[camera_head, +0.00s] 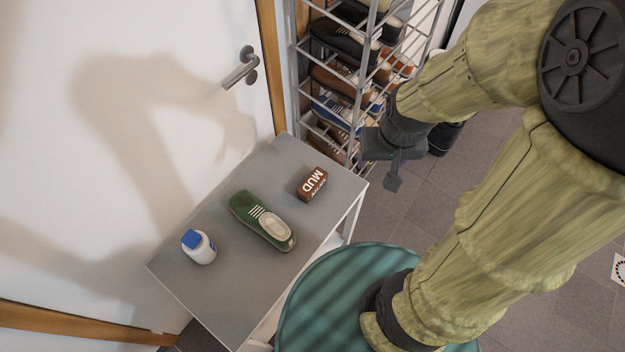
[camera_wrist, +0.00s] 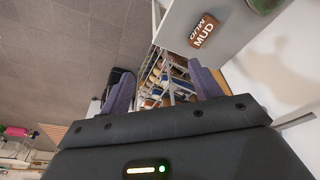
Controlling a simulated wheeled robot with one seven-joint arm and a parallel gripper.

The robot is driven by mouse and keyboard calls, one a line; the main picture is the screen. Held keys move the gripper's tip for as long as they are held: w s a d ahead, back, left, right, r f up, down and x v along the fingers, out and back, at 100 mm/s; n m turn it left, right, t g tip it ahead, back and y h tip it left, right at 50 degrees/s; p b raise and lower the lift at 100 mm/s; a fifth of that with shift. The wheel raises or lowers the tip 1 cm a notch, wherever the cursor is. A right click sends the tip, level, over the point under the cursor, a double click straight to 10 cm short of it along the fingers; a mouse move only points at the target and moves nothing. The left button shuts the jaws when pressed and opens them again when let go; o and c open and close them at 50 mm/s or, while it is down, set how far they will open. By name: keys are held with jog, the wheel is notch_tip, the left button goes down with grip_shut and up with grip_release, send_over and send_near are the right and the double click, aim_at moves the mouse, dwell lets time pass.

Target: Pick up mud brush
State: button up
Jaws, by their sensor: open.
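The mud brush (camera_head: 312,183) is a small brown block marked "MUD". It lies on the grey table top near its far right edge. It also shows in the wrist view (camera_wrist: 202,31), at the top, beyond my fingers. My gripper (camera_head: 392,180) is to the right of the table and apart from the brush. In the wrist view its two fingers (camera_wrist: 163,88) stand wide apart with nothing held between them.
A green shoe (camera_head: 263,220) and a white bottle with a blue cap (camera_head: 199,247) share the grey table (camera_head: 222,302). A metal shoe rack (camera_head: 298,70) with several shoes stands behind. A white door (camera_head: 180,60) is at left.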

jog(key=shift+o, duration=0.5)
jog(key=shift+w, duration=0.1)
jog(key=m+g, duration=0.3)
jog(key=m, duration=0.5)
send_over(315, 178)
notch_tip(315, 178, down, 12)
jog(key=shift+w+a+f, duration=0.1)
notch_tip(315, 178, down, 11)
jog(key=shift+a+f+p, duration=0.1)
jog(key=shift+p, duration=0.75)
jog(key=shift+d+f, duration=0.2)
jog(key=shift+f, duration=0.3)
